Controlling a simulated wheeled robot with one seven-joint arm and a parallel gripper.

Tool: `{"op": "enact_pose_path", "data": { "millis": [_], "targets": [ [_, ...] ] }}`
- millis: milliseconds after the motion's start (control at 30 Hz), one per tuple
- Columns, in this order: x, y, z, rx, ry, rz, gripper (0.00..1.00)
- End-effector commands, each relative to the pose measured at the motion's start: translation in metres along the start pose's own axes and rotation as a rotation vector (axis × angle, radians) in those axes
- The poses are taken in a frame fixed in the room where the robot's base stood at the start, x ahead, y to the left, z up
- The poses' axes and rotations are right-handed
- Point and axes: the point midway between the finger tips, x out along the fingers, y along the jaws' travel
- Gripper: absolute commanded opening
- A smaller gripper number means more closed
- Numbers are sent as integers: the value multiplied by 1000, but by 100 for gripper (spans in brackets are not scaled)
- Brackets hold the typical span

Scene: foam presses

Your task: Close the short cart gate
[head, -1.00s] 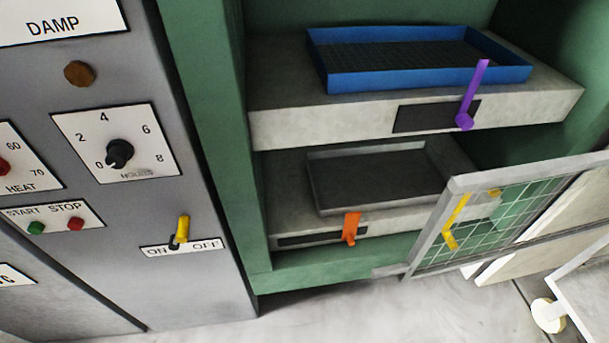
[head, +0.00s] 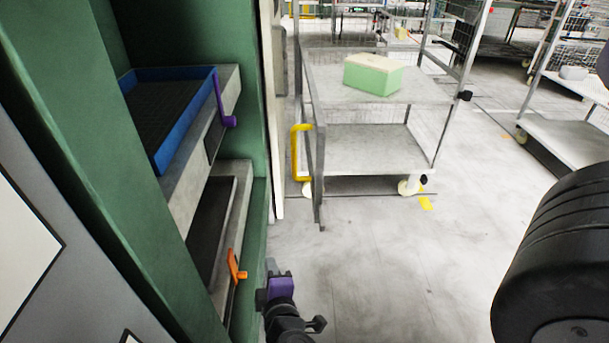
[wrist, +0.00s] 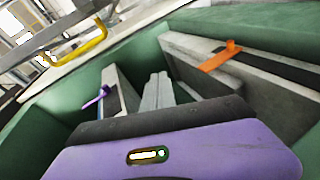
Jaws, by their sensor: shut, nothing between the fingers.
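A grey metal cart (head: 365,150) stands ahead of me in the head view, with two shelves. Its gate (head: 319,175) shows nearly edge-on at the cart's left front, with a yellow handle (head: 297,153) on its left side. It looks swung out from the cart front. The yellow handle also shows at the upper left in the wrist view (wrist: 88,46). My gripper (head: 280,272) is low beside the green press, nearer to me than the gate and apart from it. In the wrist view its grey fingers (wrist: 158,90) are together and hold nothing.
The green press (head: 260,210) with a blue tray (head: 165,150), a purple lever (head: 223,108) and an orange lever (head: 236,267) is close on the left. A green box (head: 373,78) sits on the cart. Floor between me and the cart is clear.

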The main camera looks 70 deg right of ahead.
Motion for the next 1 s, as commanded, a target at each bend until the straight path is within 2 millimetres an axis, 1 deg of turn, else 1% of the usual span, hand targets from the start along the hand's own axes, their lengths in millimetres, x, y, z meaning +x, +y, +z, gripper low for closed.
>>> {"op": "enact_pose_path", "data": {
  "millis": [33, 67, 100, 200, 300, 400, 567, 667, 1000],
  "targets": [
    [18, 27, 1, -33, -65, 71, 0],
    [26, 42, 3, -56, -105, 110, 0],
    [35, 60, 6, -80, -155, 159, 0],
    [49, 100, 13, -129, -263, 261, 0],
    [54, 128, 18, -156, -338, 329, 0],
    [57, 143, 21, -170, -379, 367, 0],
    [66, 153, 26, -176, -394, 378, 0],
    [78, 160, 31, -175, -394, 378, 0],
    [136, 186, 53, -175, -393, 377, 0]
  ]
}}
